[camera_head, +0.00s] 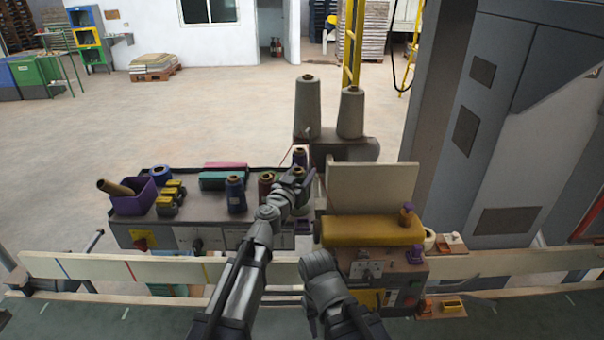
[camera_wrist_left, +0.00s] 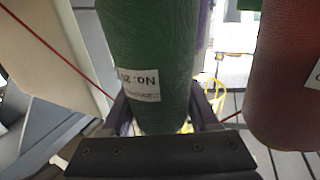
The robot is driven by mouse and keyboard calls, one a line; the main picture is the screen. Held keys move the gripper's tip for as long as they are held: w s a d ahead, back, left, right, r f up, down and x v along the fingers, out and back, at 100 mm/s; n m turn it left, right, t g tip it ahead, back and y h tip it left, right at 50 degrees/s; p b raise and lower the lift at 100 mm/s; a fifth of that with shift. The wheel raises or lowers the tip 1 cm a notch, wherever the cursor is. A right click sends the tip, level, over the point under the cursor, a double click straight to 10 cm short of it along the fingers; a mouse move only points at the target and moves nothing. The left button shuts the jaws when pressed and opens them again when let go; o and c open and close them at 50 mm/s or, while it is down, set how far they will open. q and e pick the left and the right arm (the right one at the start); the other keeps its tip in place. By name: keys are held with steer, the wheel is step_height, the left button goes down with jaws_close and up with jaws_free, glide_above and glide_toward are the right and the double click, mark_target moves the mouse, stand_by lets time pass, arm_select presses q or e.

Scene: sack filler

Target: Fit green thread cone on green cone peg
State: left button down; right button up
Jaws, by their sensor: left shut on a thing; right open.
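The green thread cone (camera_wrist_left: 160,35) fills the middle of the left wrist view, with a white label that reads upside down. My left gripper (camera_wrist_left: 165,125) is shut on it, one finger on each side. In the head view my left gripper (camera_head: 302,186) is over the right end of the grey machine top, and the held cone is hard to make out there. My right gripper (camera_head: 318,264) is low in front of the yellow-topped machine; it is open with nothing seen in it. I cannot pick out the green cone peg in either view.
A dark red cone (camera_wrist_left: 285,80) stands close to the held cone. A blue cone (camera_head: 236,195), a purple bin (camera_head: 133,198) and yellow pieces (camera_head: 170,196) share the machine top. Two tall grey cones (camera_head: 307,108) rise behind. A beige panel (camera_head: 372,187) stands to the right. A red thread (camera_wrist_left: 60,50) crosses nearby.

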arm_select(q)
steer(key=shift+f+b, duration=0.8)
steer(key=shift+f, duration=0.15)
steer(key=shift+c, duration=0.3)
jaws_free()
steer(key=v, duration=0.8)
steer(key=shift+w, duration=0.1)
